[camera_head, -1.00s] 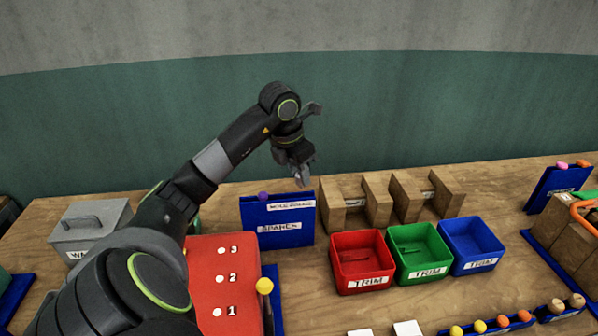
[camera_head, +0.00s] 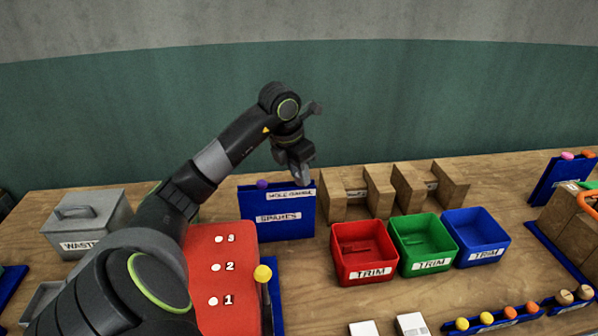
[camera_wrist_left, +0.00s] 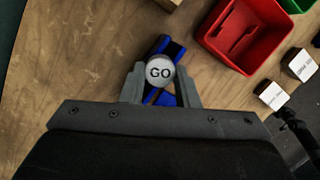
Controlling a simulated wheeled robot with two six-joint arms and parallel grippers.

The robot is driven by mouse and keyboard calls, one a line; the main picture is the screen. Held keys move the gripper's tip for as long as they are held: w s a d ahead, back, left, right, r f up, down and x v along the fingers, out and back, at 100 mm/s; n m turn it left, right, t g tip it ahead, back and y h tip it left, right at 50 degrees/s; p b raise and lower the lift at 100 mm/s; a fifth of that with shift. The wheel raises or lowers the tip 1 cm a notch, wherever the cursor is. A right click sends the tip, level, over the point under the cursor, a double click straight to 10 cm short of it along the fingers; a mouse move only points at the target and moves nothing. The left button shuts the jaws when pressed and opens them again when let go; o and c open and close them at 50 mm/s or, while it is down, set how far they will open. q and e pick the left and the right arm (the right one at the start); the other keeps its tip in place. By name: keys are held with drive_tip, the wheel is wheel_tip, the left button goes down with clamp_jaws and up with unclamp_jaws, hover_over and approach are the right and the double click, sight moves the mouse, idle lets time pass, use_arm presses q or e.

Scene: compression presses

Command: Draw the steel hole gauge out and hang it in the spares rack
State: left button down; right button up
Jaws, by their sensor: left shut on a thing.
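My left gripper (camera_head: 300,178) is over the right end of the blue spares rack (camera_head: 280,216), which has a "HOLE GAUGE" label. In the left wrist view, its fingers (camera_wrist_left: 160,84) are shut on the steel hole gauge, whose round grey end marked "GO" (camera_wrist_left: 160,72) faces the camera. The blue rack (camera_wrist_left: 165,100) shows just below it. The rest of the gauge is hidden, and I cannot tell whether it touches the rack. My right gripper is not in view.
A purple knob (camera_head: 262,184) shows at the rack's top left. Wooden blocks (camera_head: 333,203) stand to its right, with red (camera_head: 365,272), green (camera_head: 425,265) and blue (camera_head: 480,256) trim bins in front. A red panel (camera_head: 222,250) with numbered holes and a grey waste box (camera_head: 92,222) are left.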

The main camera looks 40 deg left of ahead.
use_arm(q)
drive_tip(key=c, duration=1)
unclamp_jaws()
drive_tip(key=shift+c, duration=0.2)
drive_tip(key=b+v, duration=0.1)
drive_tip(key=v, duration=0.4)
drive_tip(key=p+v, duration=0.6)
drive_tip(key=v, duration=0.6)
drive_tip(key=shift+r, duration=0.2)
drive_tip(key=shift+s, duration=0.1)
